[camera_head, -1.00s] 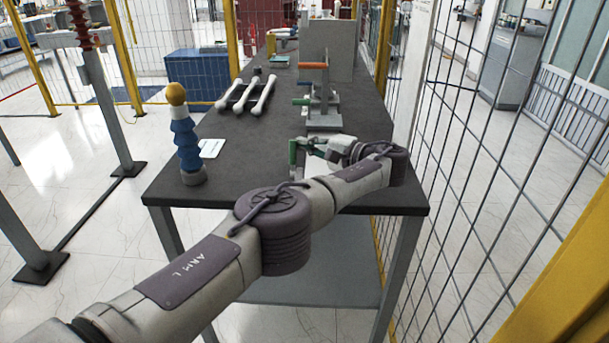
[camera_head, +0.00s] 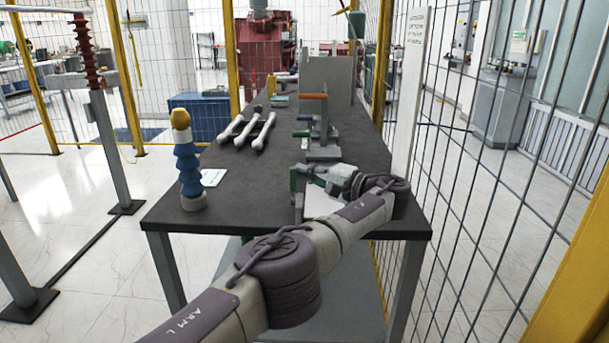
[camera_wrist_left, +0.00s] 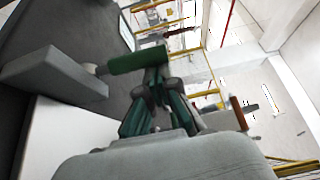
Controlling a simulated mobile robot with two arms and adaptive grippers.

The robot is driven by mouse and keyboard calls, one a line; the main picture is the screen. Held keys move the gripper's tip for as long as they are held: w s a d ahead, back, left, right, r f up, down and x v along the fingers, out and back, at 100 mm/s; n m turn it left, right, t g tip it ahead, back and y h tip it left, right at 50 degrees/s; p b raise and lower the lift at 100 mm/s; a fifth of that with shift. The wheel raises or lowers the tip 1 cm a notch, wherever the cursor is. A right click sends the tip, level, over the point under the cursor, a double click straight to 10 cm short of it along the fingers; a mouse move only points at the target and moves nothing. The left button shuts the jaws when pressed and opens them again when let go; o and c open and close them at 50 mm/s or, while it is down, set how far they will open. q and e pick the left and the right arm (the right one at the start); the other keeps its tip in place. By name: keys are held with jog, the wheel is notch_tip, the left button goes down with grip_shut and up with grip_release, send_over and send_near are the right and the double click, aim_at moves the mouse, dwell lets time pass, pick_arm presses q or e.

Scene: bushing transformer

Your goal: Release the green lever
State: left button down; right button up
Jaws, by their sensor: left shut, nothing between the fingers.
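A green lever handle (camera_wrist_left: 138,60) joins a grey block (camera_wrist_left: 55,75) beside a white surface in the left wrist view. I cannot tell whether the fingertips touch the handle. My right gripper is not in view.
A grey clamp stand with an orange handle (camera_head: 313,96) stands farther back on the dark table (camera_head: 235,190). A blue ribbed post with a yellow top (camera_head: 187,165) is at left. Wire fencing (camera_head: 480,200) runs close along the right.

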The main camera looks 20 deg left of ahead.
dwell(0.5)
pick_arm(q)
notch_tip(320, 180, up, 10)
dwell(0.6)
jog(key=shift+f, duration=0.1)
